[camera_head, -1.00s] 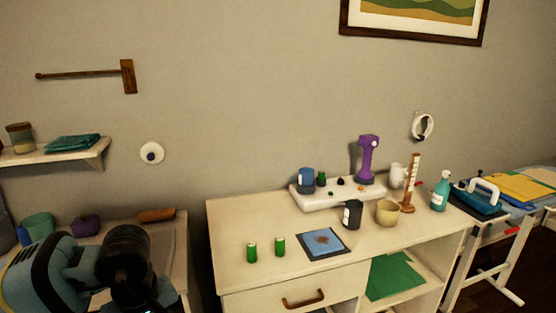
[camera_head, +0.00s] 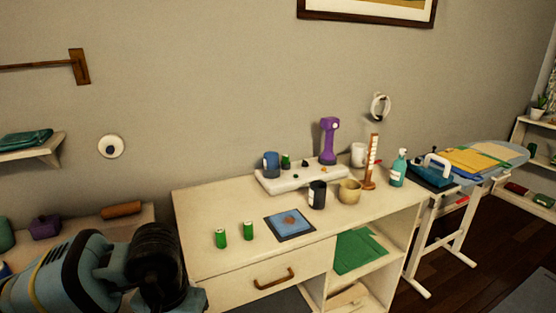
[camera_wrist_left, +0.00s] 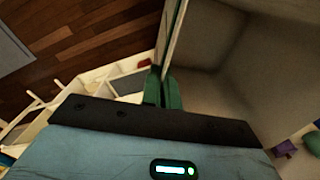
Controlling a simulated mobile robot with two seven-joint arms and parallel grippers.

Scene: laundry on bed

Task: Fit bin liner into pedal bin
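I cannot make out a pedal bin or a bin liner in either view. My left arm comes in at the lower left of the head view, in front of the desk's left side; its fingers do not show there. In the left wrist view, the two dark green fingers of my left gripper (camera_wrist_left: 163,90) stand close together, with nothing clearly held. A pale panel edge runs just beyond them. My right gripper is in neither view.
A cream desk (camera_head: 215,262) holds two green cylinders, a blue square mat (camera_head: 289,224), cups and a purple device (camera_head: 328,141). An ironing board (camera_head: 507,152) stands to the right. A wall shelf (camera_head: 43,151) hangs at left. Dark wooden floor (camera_head: 490,255) is open at right.

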